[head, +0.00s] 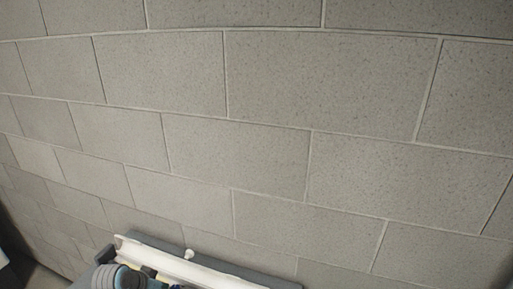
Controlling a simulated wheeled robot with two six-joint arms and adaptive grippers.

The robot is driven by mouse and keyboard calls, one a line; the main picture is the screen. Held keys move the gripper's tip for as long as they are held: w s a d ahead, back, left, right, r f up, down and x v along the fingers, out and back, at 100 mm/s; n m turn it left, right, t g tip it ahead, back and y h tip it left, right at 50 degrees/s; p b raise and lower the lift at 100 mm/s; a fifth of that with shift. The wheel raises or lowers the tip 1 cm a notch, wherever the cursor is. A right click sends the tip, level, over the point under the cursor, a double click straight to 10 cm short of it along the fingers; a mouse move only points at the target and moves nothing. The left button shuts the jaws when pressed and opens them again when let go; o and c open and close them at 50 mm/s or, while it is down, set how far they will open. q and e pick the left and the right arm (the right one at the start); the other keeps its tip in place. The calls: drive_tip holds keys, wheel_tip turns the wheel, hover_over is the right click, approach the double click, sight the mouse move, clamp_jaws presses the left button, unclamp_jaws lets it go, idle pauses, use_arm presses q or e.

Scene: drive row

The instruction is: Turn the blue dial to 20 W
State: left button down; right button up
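I cannot make out the blue dial or any watt markings in the head view. At the bottom edge, left of the middle, is a grey rounded part with a blue band, which looks like the end of my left arm. Small dark pieces on both sides of it look like my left gripper (126,264), mostly cut off by the frame. I cannot tell whether it is open or holds anything. My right gripper is out of view.
A grey block wall (265,155) fills nearly the whole view. Low against it, at the bottom, is a long white ledge-like part (185,268) with a dark grey strip (235,269) behind it. A small white knob (189,254) stands there.

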use_arm(q)
drive_tip(key=shift+w+f, duration=0.1)
drive_tip(key=shift+f, duration=0.5)
drive_tip(key=shift+a, duration=0.1)
drive_tip(key=shift+s+r, duration=0.2)
drive_tip(key=shift+s, duration=0.1)
drive_tip(key=shift+w, duration=0.15)
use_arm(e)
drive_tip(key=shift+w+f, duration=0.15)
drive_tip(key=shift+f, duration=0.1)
use_arm(q)
drive_tip(key=shift+w, duration=0.1)
drive_tip(key=shift+w+d, duration=0.15)
drive_tip(key=shift+d, duration=0.2)
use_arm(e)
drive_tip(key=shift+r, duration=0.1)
use_arm(q)
drive_tip(key=shift+p, duration=0.3)
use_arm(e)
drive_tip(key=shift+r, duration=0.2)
